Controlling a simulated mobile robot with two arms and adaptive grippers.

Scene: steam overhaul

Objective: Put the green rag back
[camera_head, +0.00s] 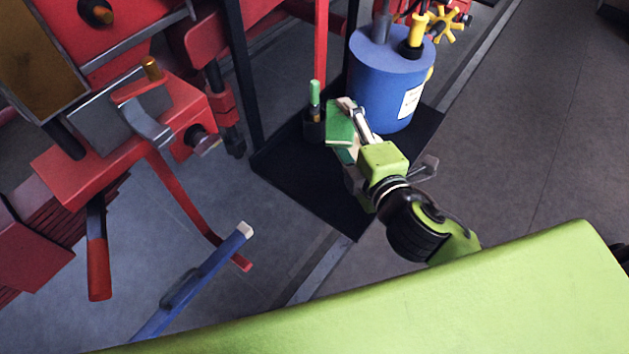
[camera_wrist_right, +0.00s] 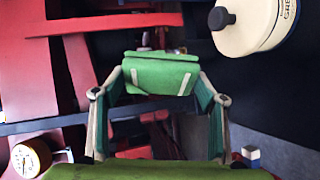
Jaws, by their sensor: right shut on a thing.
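The green rag (camera_head: 338,121) is a folded green piece above the black platform, left of the blue drum. My right gripper (camera_head: 350,128) is shut on it. In the right wrist view the rag (camera_wrist_right: 160,75) spans between the two fingertips of the right gripper (camera_wrist_right: 158,90), with pale fingers at either side. I cannot tell whether the rag touches anything below it. My left gripper is not in view.
The blue drum (camera_head: 392,80) stands on the black platform (camera_head: 300,180). A small dark holder with a green-topped stick (camera_head: 314,100) is close left of the rag. Red machinery (camera_head: 160,115) fills the left. A blue bar (camera_head: 200,280) crosses the lower left. Grey floor (camera_head: 540,150) is clear at right.

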